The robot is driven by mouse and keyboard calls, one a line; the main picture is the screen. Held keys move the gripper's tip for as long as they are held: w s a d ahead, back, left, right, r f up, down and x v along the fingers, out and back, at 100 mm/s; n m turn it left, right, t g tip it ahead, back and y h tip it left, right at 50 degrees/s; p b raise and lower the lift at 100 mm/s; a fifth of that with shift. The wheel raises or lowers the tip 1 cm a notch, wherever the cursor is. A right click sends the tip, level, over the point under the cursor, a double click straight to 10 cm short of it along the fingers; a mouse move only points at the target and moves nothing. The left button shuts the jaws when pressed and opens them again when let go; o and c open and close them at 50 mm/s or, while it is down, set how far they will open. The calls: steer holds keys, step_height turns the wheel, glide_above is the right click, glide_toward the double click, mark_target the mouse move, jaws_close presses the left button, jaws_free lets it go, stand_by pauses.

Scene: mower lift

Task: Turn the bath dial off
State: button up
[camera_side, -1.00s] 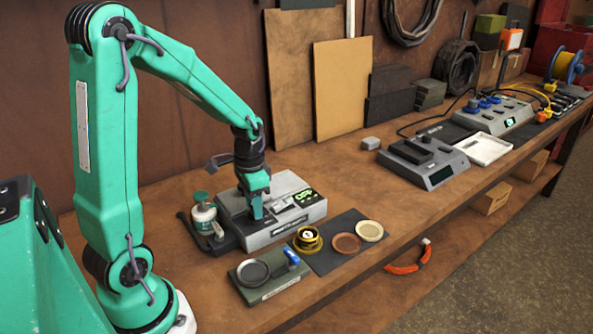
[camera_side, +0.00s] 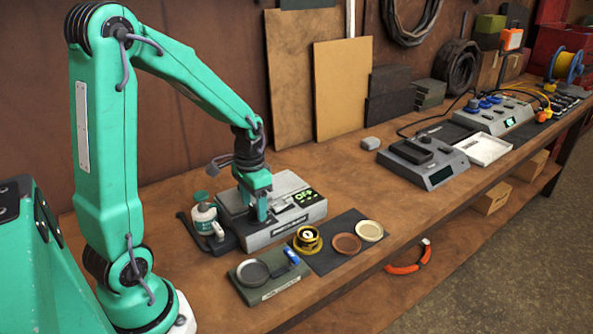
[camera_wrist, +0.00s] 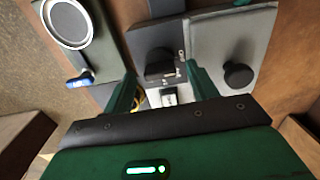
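A grey box unit (camera_side: 285,225) stands on the bench in the side view, with a lit green display (camera_side: 306,197) that appears to read OFF. My gripper (camera_side: 261,216) points down over its top, and its fingers hide part of that top. In the wrist view my gripper (camera_wrist: 162,88) has its two green fingers well apart. A black round knob (camera_wrist: 238,76) sits on a light grey surface just right of the right finger. A dark panel with a rounded part (camera_wrist: 160,60) lies beyond the fingertips. I cannot tell which of these is the bath dial, or see its setting.
A jar with a green lid (camera_side: 204,216) stands left of the unit. In front are a block with a dark ring (camera_side: 272,288), a yellow pot (camera_side: 307,240) and two shallow dishes on a dark mat (camera_side: 325,262). Bench right of the mat is clear up to another grey unit (camera_side: 432,172).

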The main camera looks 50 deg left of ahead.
mark_target(254, 209)
steer(key=shift+r, duration=3.9)
steer(key=shift+s+d+r, duration=0.1)
steer(key=shift+d+r, duration=0.2)
steer(key=shift+r, duration=0.05)
steer(key=s+d+r+t, duration=0.5)
steer(key=s+d+r, duration=0.2)
steer(key=d, duration=0.4)
steer(key=shift+s+d+t, duration=0.2)
steer(key=shift+s+t, duration=0.1)
steer(key=shift+s, duration=0.45)
steer(key=shift+r, duration=0.1)
